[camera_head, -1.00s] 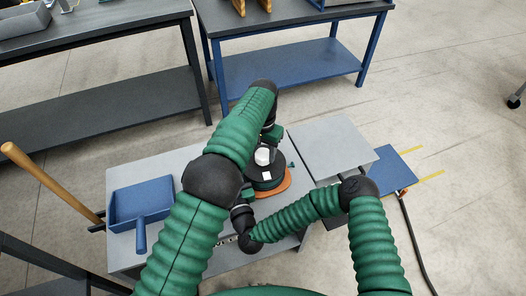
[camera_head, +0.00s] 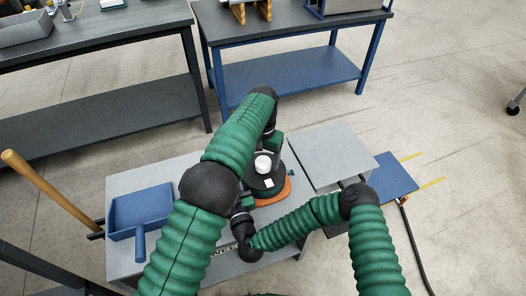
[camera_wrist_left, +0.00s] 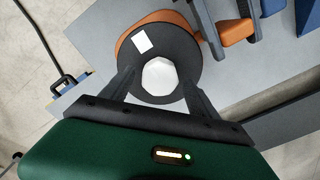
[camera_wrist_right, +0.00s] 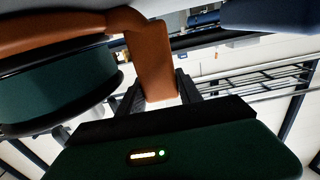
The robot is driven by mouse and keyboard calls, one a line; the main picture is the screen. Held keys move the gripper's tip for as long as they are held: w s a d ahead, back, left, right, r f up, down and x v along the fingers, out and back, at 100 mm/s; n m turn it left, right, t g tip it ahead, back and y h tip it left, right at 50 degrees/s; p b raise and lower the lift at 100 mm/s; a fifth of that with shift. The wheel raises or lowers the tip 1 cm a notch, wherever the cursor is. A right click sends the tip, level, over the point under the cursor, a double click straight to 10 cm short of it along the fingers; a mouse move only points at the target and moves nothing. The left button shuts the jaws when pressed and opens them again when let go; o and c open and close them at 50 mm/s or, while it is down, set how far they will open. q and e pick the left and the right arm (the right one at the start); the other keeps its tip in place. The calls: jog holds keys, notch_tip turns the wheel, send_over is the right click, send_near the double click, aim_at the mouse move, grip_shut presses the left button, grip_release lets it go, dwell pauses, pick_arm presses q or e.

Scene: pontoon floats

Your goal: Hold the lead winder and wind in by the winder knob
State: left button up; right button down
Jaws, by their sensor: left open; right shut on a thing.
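The lead winder has a black disc (camera_head: 268,186) on an orange body (camera_head: 286,192). A white knob (camera_head: 262,163) stands on the disc, and a white label lies beside it. The knob also shows in the left wrist view (camera_wrist_left: 158,77). My left gripper (camera_wrist_left: 158,84) is open, with one finger on each side of the knob; contact cannot be told. My right gripper (camera_wrist_right: 157,92) is shut on the winder's orange handle (camera_wrist_right: 152,55). The winder's dark green drum (camera_wrist_right: 55,90) is left of the handle. In the head view my arms partly cover the winder.
The winder is over a grey table (camera_head: 155,165). A blue dustpan (camera_head: 142,208) lies at the left, near a wooden handle (camera_head: 50,192). A grey panel (camera_head: 330,155) is at the right, with a blue plate (camera_head: 397,177) beyond. Workbenches stand behind.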

aim_at(263, 160)
pick_arm(q)
notch_tip(263, 160, up, 11)
jog(key=shift+w+r, duration=0.1)
dwell(0.3)
pick_arm(e)
jog(key=c, duration=0.7)
grip_release()
